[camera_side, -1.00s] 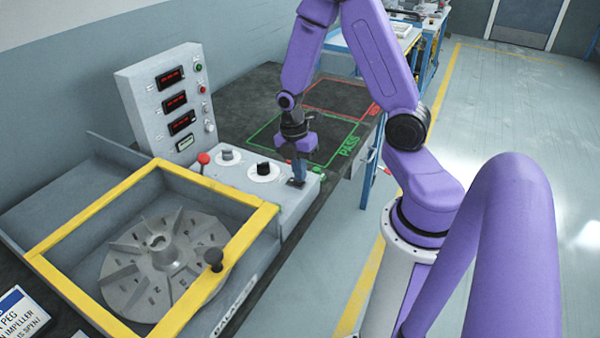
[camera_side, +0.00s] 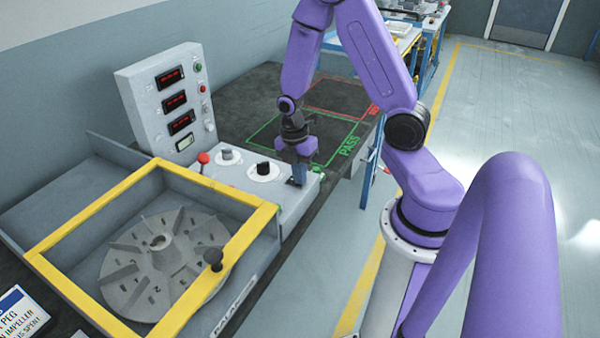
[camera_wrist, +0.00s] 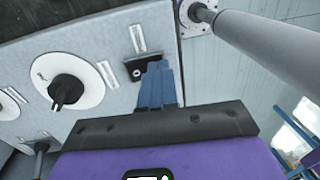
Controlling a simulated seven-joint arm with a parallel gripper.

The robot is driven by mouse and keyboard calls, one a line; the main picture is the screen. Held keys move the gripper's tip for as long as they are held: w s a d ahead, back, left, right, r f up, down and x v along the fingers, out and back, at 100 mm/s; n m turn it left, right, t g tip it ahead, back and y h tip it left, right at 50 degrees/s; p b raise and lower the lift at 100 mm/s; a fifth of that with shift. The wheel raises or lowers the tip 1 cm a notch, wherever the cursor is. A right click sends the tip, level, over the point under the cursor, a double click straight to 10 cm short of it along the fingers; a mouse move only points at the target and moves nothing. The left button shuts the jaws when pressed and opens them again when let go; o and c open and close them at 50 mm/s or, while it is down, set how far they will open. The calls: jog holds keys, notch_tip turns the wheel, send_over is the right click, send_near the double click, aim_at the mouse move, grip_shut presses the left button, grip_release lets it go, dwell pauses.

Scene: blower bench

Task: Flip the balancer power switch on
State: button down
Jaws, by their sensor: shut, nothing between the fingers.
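The balancer (camera_side: 283,205) has a grey control top. A small black switch plate (camera_wrist: 134,75) sits on it beside a white dial with a black knob (camera_wrist: 66,90); the knob also shows in the side view (camera_side: 263,169). My gripper (camera_wrist: 156,68) is shut and empty, its blue fingertips pointing down at the switch. In the side view my gripper (camera_side: 298,183) is over the panel's right end. The fingers cover part of the switch, so I cannot tell its position or whether they touch it.
A yellow-framed guard (camera_side: 100,207) surrounds the finned impeller (camera_side: 160,262). A red-knobbed lever (camera_side: 203,158) and a second dial (camera_side: 227,156) stand left of my gripper. The display box (camera_side: 165,105) stands behind. Green PASS and red outlined areas on the bench are clear.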

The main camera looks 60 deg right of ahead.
jog(key=shift+w+r, duration=0.25)
jog(key=shift+w, duration=0.5)
jog(key=shift+r, duration=0.1)
notch_tip(320, 180, up, 14)
jog(key=s, duration=0.1)
jog(key=shift+s, duration=0.35)
dwell(0.4)
jog(key=s+a+r+m+t, duration=0.1)
jog(key=s+a+m, duration=0.4)
jog(key=s+a, duration=0.9)
jog(key=shift+s+a+r+t, duration=0.3)
jog(key=shift+s+a, duration=0.1)
jog(key=shift+s, duration=0.3)
